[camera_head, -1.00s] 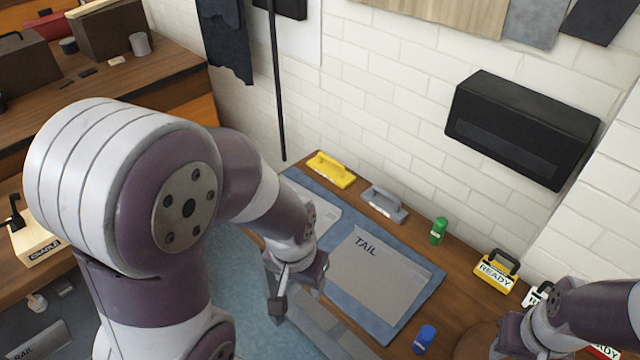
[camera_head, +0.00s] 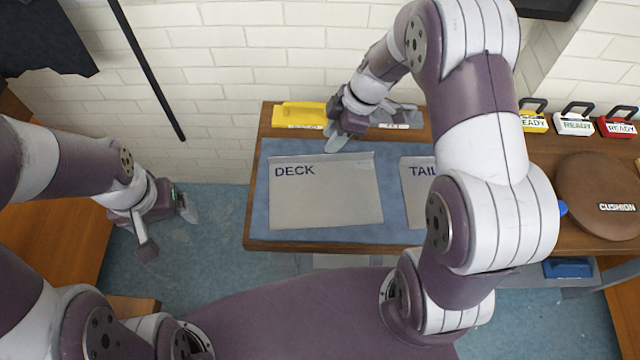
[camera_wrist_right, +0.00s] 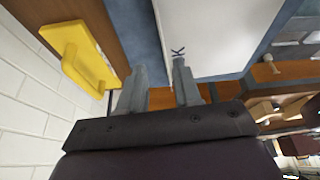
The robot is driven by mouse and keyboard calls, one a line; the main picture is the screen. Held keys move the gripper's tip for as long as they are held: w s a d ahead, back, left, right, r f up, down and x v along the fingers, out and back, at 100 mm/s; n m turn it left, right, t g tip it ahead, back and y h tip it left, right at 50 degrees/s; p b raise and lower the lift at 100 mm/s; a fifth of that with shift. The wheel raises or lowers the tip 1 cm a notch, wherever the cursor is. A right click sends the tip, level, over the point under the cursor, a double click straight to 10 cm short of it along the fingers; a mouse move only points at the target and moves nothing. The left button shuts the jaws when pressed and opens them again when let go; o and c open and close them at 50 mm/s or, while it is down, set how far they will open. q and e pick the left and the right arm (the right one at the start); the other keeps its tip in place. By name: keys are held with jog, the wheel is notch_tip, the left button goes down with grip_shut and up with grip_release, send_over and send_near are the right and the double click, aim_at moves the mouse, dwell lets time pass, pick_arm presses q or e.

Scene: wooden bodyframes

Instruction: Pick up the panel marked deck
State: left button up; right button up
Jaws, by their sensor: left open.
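The deck panel (camera_head: 325,200) is a flat grey sheet marked DECK, lying on the blue mat (camera_head: 262,215) on the wooden table. Part of it shows in the right wrist view (camera_wrist_right: 215,40), with a letter K near its edge. My right gripper (camera_head: 338,138) is near the panel's back edge, in front of the yellow handled tool; its fingers are apart with nothing between them in the wrist view (camera_wrist_right: 157,75). My left gripper (camera_head: 168,230) is open and empty, left of the table and over the blue floor.
The tail panel (camera_head: 415,190) lies right of the deck panel, partly behind my right arm. A yellow handled tool (camera_head: 298,113) and a grey one (camera_head: 400,117) stand along the back. Several READY blocks (camera_head: 574,123) and a round brown cushion (camera_head: 600,190) are at right. A brick wall stands behind.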

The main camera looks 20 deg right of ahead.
aim_at(326, 155)
jog(key=shift+s+f, duration=0.15)
jog(key=shift+f, duration=0.25)
jog(key=p+x, duration=0.1)
jog(key=x, duration=0.3)
jog(key=shift+s+a, duration=0.15)
jog(key=shift+s, duration=0.05)
jog(key=shift+w+a+f, duration=0.1)
jog(key=shift+a+f, duration=0.15)
jog(key=shift+f, duration=0.1)
jog(key=shift+d, duration=0.1)
grip_shut()
dwell(0.4)
